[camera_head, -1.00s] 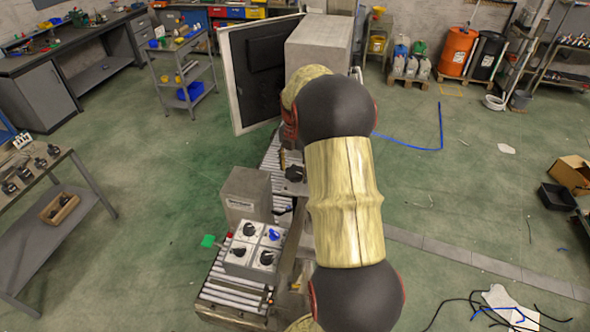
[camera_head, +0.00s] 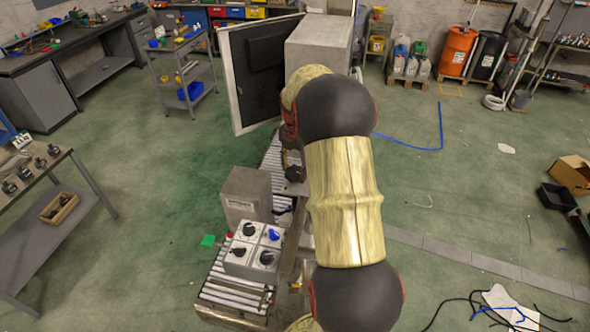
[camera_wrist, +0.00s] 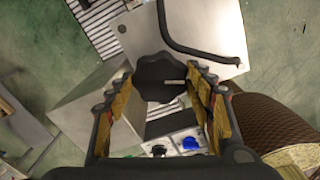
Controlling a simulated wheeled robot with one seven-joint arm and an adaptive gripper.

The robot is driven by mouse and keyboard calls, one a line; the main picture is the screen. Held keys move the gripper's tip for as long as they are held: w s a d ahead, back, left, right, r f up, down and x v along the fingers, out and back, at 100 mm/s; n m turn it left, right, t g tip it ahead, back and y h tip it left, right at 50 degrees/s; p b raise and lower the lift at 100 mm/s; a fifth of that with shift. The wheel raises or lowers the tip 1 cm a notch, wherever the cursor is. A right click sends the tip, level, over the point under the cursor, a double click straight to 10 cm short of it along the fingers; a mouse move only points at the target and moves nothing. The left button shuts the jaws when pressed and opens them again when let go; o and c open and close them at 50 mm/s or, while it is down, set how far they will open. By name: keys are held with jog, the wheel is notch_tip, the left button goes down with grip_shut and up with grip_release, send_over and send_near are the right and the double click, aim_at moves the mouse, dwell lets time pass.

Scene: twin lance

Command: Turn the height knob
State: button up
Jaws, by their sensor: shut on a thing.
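A black lobed knob (camera_wrist: 160,76) with a pale line on its face sits on a light grey plate (camera_wrist: 218,30) in the wrist view. My gripper (camera_wrist: 161,84) has one finger on each side of the knob and is shut on it. The yellow-padded fingers stand left and right of its rim; the exact contact is partly hidden. In the head view the dark knob (camera_head: 294,172) shows beside the conveyor, left of my arm, and my fingers there are mostly hidden.
A grey box (camera_head: 247,193) and a panel with several dials (camera_head: 254,248), one blue, stand on the roller conveyor (camera_head: 230,290). A large dark-faced door (camera_head: 262,70) stands open behind. A bent black rod (camera_wrist: 185,45) crosses the plate near my gripper.

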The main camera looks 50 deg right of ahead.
jog(key=m, duration=0.8)
jog(key=shift+m, duration=0.3)
jog(key=m, duration=0.4)
jog(key=shift+m, duration=0.3)
jog(key=m, duration=1.3)
jog(key=shift+m, duration=0.3)
jog(key=m, duration=2.1)
jog(key=shift+m, duration=0.4)
jog(key=m, duration=1)
